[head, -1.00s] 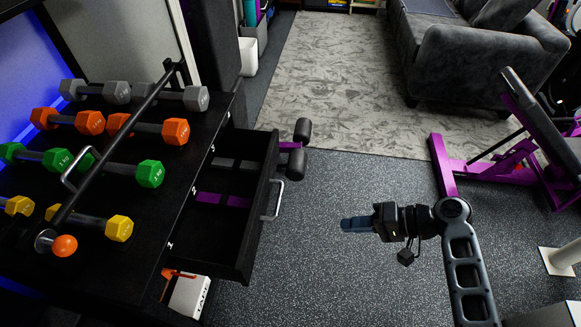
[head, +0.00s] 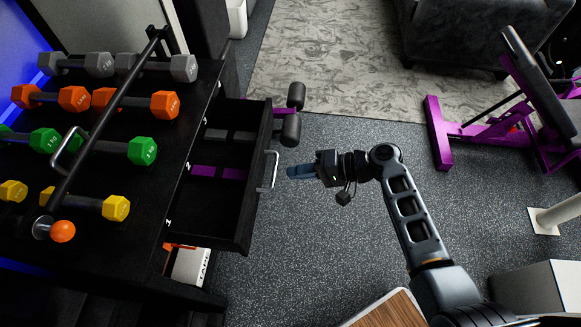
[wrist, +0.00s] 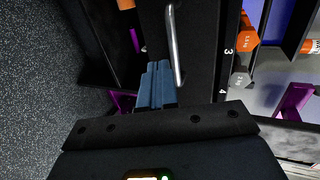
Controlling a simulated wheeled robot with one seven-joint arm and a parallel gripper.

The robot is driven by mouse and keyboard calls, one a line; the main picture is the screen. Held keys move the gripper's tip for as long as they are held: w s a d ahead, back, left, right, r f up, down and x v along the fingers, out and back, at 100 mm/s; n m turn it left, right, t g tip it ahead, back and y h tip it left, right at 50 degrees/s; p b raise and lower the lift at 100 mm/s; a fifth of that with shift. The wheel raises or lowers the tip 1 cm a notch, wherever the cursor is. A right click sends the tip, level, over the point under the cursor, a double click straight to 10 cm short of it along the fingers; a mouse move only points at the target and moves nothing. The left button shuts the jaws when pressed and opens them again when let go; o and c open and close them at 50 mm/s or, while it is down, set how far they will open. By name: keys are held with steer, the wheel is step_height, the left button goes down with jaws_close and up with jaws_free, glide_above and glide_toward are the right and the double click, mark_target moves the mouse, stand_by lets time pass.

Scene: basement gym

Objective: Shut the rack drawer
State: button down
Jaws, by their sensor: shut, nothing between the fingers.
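The rack drawer (head: 215,215) is black and stands pulled out from the right side of the dumbbell rack. Its front carries a silver bar handle (head: 273,171), which also shows in the wrist view (wrist: 175,45). Purple and dark grey items lie inside the drawer. My gripper (head: 291,172) is shut and empty, with blue fingers pointing left at the drawer front, just right of the handle. In the wrist view the fingertips (wrist: 156,78) are close beside the handle; I cannot tell whether they touch.
The black rack top (head: 120,230) holds grey, orange, green and yellow dumbbells. A white box (head: 190,267) sits below the drawer. A purple bench (head: 440,135) stands at right, and a wooden-topped piece (head: 390,312) at the bottom.

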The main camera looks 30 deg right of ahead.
steer(key=shift+w+a+r, duration=0.2)
steer(key=shift+w+a, duration=0.4)
steer(key=shift+a, duration=0.3)
steer(key=w+a+b, duration=0.1)
steer(key=w+a, duration=0.2)
steer(key=a, duration=0.2)
steer(key=w+a+b, duration=0.2)
steer(key=w+a, duration=0.2)
steer(key=a, duration=0.1)
steer(key=w+a+b, duration=0.2)
steer(key=w+a, duration=0.2)
steer(key=a, duration=0.1)
steer(key=shift+a, duration=0.15)
steer(key=shift+w+a+r, duration=0.1)
steer(key=shift+w+a, duration=0.2)
steer(key=shift+a, duration=0.1)
